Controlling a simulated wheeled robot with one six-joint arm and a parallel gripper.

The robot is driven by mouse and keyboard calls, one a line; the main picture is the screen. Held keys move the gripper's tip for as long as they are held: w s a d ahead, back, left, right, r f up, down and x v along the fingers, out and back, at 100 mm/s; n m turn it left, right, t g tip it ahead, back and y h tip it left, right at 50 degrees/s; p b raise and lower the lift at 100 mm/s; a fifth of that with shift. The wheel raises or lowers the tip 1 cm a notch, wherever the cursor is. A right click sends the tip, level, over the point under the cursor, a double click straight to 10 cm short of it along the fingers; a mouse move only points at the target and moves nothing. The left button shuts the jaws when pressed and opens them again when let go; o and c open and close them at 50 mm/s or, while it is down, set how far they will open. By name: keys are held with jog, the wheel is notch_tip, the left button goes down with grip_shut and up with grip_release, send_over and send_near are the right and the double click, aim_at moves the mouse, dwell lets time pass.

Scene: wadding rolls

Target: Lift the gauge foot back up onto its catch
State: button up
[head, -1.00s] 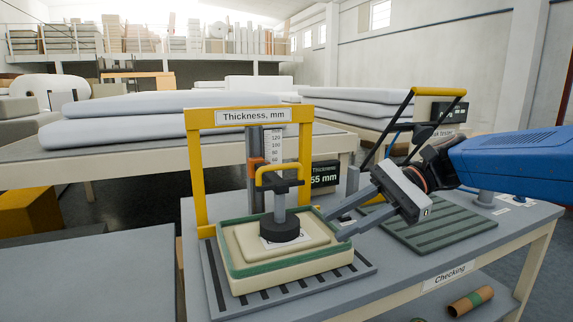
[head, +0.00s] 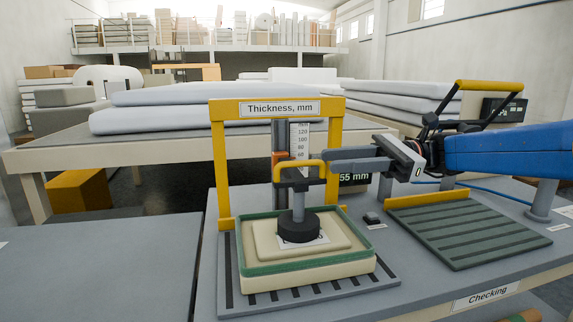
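The gauge foot (head: 299,229), a black disc under a grey rod, rests on a white card on the stacked cream pad (head: 262,243) in a green-rimmed tray. Above it is the yellow handle (head: 300,164), joined to the slider on the upright scale (head: 299,145). The orange piece (head: 280,160), perhaps the catch, sits on the post left of the scale. My gripper (head: 328,160) is level with the handle at its right end, its two fingers apart and pointing left. It looks open and empty; whether it touches the handle I cannot tell.
The yellow frame (head: 221,170) stands around the gauge, its right post close to my fingers. A display (head: 355,179) reading 55 mm is behind them. A green ribbed board (head: 465,233) lies right. The bench at left (head: 95,265) is clear.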

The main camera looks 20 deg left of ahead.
aim_at(286, 164)
jog(key=x, duration=1.1)
jog(key=shift+a, duration=0.1)
grip_shut()
